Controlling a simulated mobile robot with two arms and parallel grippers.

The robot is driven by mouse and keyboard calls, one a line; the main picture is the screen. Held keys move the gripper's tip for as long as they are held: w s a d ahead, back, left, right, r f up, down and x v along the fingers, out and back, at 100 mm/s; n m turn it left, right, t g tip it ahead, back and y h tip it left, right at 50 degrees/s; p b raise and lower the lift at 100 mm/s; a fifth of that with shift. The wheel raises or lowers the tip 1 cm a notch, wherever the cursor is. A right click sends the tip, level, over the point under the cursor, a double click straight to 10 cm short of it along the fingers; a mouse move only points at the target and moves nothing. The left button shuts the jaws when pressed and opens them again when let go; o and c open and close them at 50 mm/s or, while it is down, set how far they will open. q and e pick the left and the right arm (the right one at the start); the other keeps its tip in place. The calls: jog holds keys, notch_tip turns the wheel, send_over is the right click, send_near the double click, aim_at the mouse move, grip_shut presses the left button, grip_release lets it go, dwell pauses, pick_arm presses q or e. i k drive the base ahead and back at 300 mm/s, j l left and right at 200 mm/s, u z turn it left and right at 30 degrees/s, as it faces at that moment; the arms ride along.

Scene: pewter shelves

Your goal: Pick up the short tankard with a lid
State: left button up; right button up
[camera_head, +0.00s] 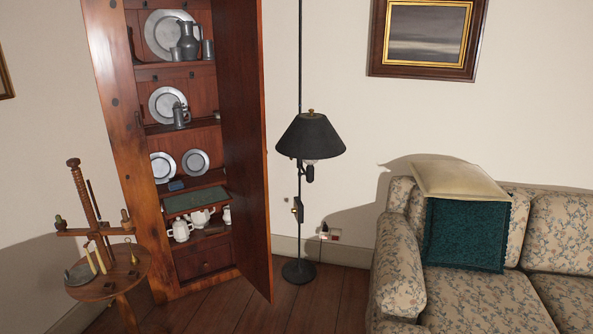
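A small grey pewter tankard (180,117) with what looks like a lid stands on the second shelf of the tall wooden cupboard (110,85). It is upright, in front of a round pewter plate (159,105). A taller pewter jug (188,42) stands on the shelf above, with a small cup on each side and a large plate behind it. Neither of my grippers is in view.
The cupboard's door (242,140) stands open on the right side. A wooden candle stand (108,272) is at the front left. A black floor lamp (310,136) and a floral sofa (470,290) are to the right. Wooden floor (235,312) shows in front.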

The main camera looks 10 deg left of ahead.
aim_at(179, 124)
jog(key=i+u, duration=0.2)
jog(key=i, duration=0.35)
jog(key=i+l+u, duration=0.2)
jog(key=i, duration=0.4)
